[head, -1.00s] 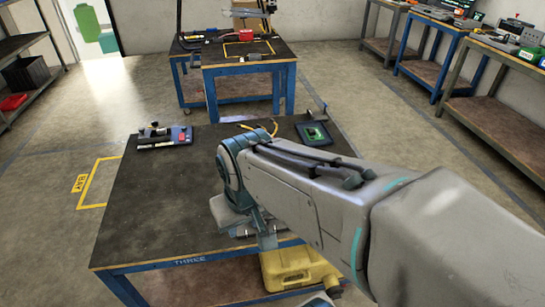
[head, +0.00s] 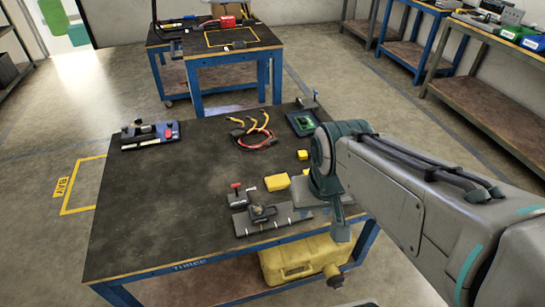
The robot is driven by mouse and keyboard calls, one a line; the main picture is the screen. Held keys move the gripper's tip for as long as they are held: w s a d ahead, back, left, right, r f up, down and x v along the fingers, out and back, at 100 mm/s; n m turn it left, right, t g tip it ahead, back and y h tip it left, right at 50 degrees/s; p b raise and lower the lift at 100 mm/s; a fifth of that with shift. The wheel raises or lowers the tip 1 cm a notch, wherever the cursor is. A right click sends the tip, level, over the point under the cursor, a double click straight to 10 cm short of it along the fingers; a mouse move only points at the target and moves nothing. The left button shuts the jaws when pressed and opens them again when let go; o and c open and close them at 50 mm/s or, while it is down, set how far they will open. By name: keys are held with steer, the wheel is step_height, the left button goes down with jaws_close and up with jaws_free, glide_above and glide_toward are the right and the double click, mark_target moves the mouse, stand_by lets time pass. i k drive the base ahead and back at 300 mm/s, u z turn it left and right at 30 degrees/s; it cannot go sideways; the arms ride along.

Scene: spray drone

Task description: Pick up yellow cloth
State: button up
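A yellow block-like piece (head: 277,182), possibly the folded cloth, lies on the dark table top (head: 170,215) just left of my arm's end. A smaller yellow piece (head: 303,155) lies behind it, and a bit of yellow shows beside my wrist. I cannot tell for sure which of these is the cloth. My gripper (head: 341,232) points down at the table's right front edge, right of the larger yellow piece and apart from it. My wrist partly hides it, and its fingers are not clear enough to show their opening.
A clamp-like tool (head: 265,213) sits near the front edge. Red and yellow cables (head: 255,135), a green-screened device (head: 302,122) and a blue-black tool (head: 150,135) lie farther back. A yellow case (head: 300,258) sits on the lower shelf.

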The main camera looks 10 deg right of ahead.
mark_target(281, 182)
steer(key=k, duration=1.3)
steer(key=u, duration=0.8)
steer(key=i, duration=1.2)
steer(key=z, duration=0.65)
steer(key=i, duration=0.6)
steer(key=z, duration=0.65)
